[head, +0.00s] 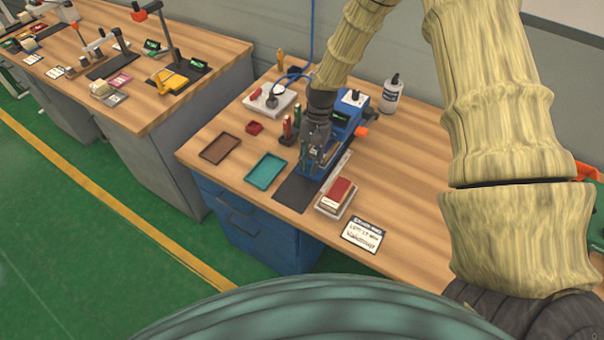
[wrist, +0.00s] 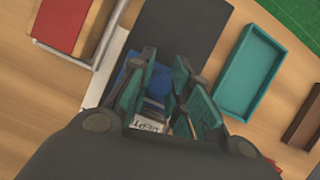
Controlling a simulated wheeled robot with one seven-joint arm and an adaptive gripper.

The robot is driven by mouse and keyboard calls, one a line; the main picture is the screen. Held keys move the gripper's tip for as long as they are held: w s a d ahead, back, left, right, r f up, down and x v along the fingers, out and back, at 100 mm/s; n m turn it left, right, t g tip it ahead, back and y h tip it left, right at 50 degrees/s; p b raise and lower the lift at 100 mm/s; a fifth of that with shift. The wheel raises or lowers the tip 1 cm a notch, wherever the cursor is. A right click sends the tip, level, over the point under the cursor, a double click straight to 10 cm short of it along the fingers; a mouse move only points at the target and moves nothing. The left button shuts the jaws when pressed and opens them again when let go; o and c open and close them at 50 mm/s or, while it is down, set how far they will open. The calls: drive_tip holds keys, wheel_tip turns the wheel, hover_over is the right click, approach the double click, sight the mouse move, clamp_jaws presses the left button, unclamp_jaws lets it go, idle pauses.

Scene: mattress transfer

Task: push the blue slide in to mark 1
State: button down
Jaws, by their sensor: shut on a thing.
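A blue device (head: 346,116) stands at the back of the near wooden bench, with its low blue front part, the slide (head: 310,170), reaching toward the dark mat. My gripper (head: 316,152) points down over this slide and covers much of it. In the wrist view my gripper's teal-padded fingers (wrist: 170,105) are closed in around a part of the slide, and blue (wrist: 153,78) shows beside and between them. A pale scale strip (head: 339,172) runs along the slide's right side. Mark 1 cannot be read in either view.
A dark mat (head: 293,192) lies before the device. A teal tray (head: 265,171) and a brown tray (head: 220,148) are to the left. A red block on a pale tray (head: 335,197) and a card (head: 362,235) are to the right. A white bottle (head: 391,95) stands behind.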

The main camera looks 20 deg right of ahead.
drive_tip(key=c, duration=1.3)
unclamp_jaws()
drive_tip(key=v, duration=1.2)
drive_tip(key=shift+d, duration=0.1)
drive_tip(key=shift+r, duration=0.1)
